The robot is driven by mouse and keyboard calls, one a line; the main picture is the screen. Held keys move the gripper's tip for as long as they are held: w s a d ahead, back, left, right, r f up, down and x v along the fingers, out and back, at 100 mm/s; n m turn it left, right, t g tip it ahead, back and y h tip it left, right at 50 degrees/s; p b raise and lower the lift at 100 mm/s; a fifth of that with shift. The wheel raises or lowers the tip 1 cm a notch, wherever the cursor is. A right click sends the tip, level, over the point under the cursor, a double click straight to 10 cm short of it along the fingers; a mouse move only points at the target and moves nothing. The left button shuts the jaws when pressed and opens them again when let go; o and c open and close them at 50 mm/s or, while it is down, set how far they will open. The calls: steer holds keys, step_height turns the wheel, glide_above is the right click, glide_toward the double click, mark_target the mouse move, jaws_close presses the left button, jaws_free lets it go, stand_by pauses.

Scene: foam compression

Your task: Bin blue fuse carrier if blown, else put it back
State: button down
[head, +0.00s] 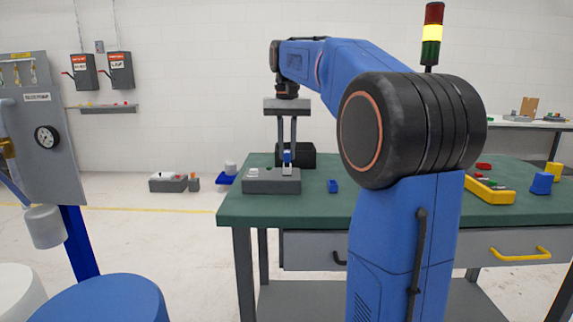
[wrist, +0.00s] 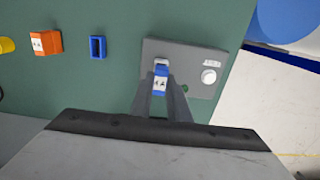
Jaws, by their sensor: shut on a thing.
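The blue fuse carrier (wrist: 161,82), with a white marked label, is between the fingers of my gripper (wrist: 163,92), which is shut on it. In the head view the carrier (head: 287,156) is upright at the top of a grey box (head: 272,182). I cannot tell whether it is seated in the box or just above it. The grey box in the wrist view (wrist: 213,58) has a white round knob (wrist: 208,76) and a small green spot (wrist: 185,87); I cannot tell if the spot is lit. A hollow blue frame (wrist: 97,47) lies on the table, apart from the box.
An orange labelled block (wrist: 45,42) is beyond the blue frame. A black open-looking box (head: 307,155) stands behind the grey box. A yellow tray (head: 489,192) and a blue block (head: 542,183) are on the right. The green table (head: 247,208) ends just left of the grey box.

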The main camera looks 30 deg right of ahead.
mark_target(287, 152)
steer(key=shift+r, duration=0.8)
stand_by(0.4)
steer(key=shift+r, duration=2.45)
